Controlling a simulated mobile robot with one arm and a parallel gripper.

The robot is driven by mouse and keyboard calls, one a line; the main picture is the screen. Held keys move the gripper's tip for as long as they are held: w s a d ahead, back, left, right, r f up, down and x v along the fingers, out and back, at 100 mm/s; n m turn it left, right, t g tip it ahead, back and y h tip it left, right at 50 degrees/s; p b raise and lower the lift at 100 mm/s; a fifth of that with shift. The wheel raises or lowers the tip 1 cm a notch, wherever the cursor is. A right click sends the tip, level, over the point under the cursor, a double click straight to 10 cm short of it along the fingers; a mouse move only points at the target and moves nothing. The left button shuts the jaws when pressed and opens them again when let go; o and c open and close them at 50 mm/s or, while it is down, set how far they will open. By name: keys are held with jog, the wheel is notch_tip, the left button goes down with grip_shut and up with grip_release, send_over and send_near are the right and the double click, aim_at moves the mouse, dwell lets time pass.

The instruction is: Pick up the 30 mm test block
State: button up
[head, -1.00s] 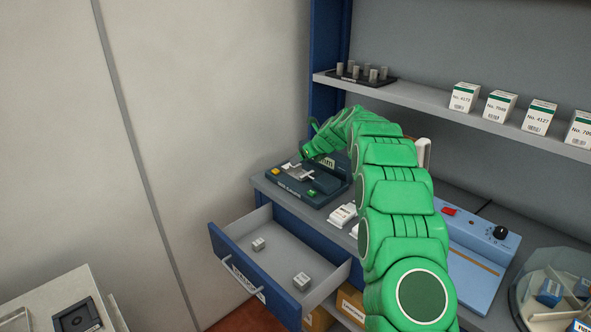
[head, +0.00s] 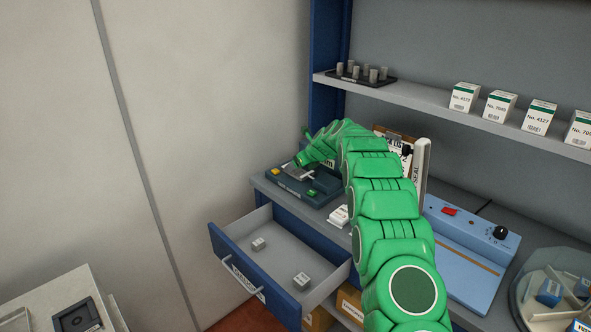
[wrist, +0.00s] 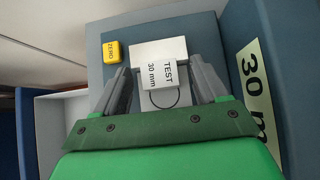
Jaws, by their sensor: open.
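The 30 mm test block (wrist: 165,74), pale with "TEST 30 mm" lettering, shows in the wrist view on a light metal plate (wrist: 158,48). My gripper (wrist: 160,71) is open, with one finger on each side of the block; I cannot tell whether either touches it. The plate belongs to a dark blue-grey device (head: 284,184) on the counter in the head view. There my green arm reaches down over it and the block cannot be made out.
A yellow ZERO button (wrist: 111,52) lies left of the plate, and a "30 m…" label (wrist: 255,95) to its right. Below the counter, an open drawer (head: 238,270) holds two small blocks. A blue machine (head: 465,250) stands to the right. A shelf (head: 430,107) runs above.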

grip_shut()
jog(key=shift+r, duration=0.15)
jog(key=shift+r, duration=1.45)
jog(key=shift+s+d+r, duration=0.1)
jog(key=shift+s+r, duration=0.85)
jog(key=shift+r, duration=0.2)
jog(key=s+d+r, duration=0.2)
jog(key=s+r, duration=0.5)
jog(key=s, duration=0.5)
jog(key=shift+r, duration=0.25)
